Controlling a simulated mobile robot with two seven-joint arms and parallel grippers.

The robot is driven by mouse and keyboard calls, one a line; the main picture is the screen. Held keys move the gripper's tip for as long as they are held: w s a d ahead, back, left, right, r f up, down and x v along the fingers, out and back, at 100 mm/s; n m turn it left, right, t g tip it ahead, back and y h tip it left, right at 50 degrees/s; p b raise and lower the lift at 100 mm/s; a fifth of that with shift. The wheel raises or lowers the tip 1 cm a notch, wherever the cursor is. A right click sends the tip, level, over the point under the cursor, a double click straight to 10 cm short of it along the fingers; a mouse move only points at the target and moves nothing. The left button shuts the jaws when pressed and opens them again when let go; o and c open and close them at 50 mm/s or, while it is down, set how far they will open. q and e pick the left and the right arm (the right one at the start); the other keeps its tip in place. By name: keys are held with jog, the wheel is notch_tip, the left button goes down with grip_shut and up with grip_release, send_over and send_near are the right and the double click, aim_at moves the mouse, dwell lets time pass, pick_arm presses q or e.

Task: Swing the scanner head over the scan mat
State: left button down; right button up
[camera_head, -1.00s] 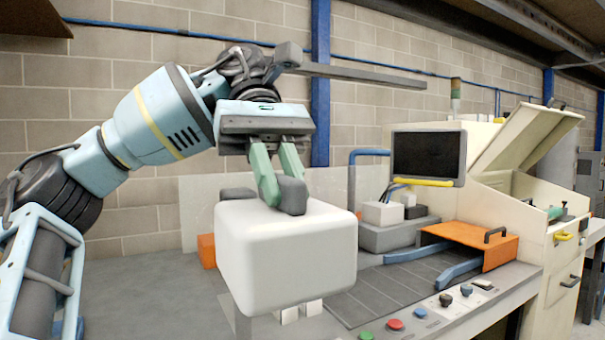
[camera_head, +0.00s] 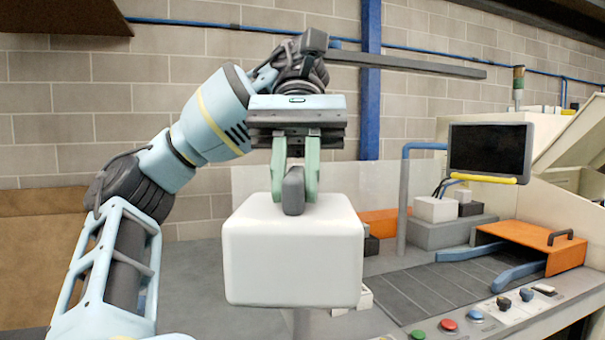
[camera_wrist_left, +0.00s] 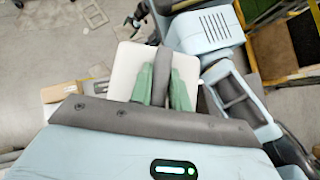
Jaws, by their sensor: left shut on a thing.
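A white rounded block (camera_head: 293,262), which looks like the scanner head, has a dark grey handle (camera_head: 293,192) standing on its top. My left gripper (camera_head: 294,184) comes down from above and its green fingers are shut on this handle. In the left wrist view the green fingers hold the handle (camera_wrist_left: 161,78) with the white block (camera_wrist_left: 128,72) behind it. The scan mat (camera_head: 440,292), dark grey with lines, lies on the bench to the right of the block. The block hides the mat's left part and what is beneath it. My right gripper is not in view.
A grey bar (camera_head: 420,66) runs across above the bench. A dark screen (camera_head: 489,150) and an orange cover (camera_head: 530,246) stand at the mat's back and right. Buttons (camera_head: 448,325) line the bench's front edge. A brown panel (camera_head: 40,250) stands at the left.

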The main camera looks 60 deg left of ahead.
pick_arm(q)
jog(key=c, duration=1.3)
grip_release()
jog(key=shift+r, duration=0.15)
